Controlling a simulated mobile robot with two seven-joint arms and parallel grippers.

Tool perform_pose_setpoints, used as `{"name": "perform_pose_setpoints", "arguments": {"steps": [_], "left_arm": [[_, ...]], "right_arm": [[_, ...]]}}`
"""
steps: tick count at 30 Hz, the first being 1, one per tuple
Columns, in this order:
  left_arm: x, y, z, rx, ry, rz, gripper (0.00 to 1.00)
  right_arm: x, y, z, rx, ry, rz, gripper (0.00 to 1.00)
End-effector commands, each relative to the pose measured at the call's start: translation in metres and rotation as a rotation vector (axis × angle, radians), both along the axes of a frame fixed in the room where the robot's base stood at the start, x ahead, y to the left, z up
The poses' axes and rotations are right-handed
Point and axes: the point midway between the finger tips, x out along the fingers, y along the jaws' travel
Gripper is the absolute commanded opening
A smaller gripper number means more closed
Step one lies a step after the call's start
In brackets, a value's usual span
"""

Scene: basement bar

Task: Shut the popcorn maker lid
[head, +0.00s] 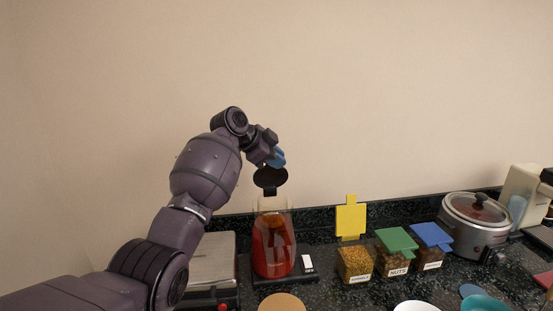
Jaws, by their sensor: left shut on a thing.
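The popcorn maker (272,251) appears to be the red-bodied vessel with a clear upper part, standing on a black base on the dark counter. Its round black lid (270,178) is raised above the clear top and tilted, with its flat face towards me. My left gripper (278,158) has blue fingertips at the upper edge of the lid and is shut on it. The fingers partly hide the exact grip. My right gripper is not in view.
A silver appliance (212,262) stands to the left, partly behind my left arm. Clear boxes with yellow (351,219), green (397,240) and blue (431,235) lids stand to the right. A slow cooker (475,222) is farther right. Bowls line the front edge.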

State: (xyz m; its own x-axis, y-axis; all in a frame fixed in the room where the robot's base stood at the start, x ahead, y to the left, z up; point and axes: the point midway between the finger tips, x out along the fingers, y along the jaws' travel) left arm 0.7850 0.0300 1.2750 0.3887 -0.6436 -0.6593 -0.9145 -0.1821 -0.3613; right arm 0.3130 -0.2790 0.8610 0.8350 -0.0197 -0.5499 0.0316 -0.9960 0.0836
Motion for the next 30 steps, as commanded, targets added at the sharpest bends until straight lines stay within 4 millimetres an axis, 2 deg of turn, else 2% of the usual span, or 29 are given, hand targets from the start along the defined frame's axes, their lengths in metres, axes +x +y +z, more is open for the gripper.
{"name": "perform_pose_setpoints", "arguments": {"steps": [11,30], "left_arm": [[-0.006,-0.001,-0.005,0.01,-0.053,0.0,0.0],[-0.047,-0.008,-0.036,0.093,-0.452,-0.002,0.0]], "right_arm": [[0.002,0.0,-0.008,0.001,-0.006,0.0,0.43],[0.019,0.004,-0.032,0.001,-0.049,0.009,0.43]]}}
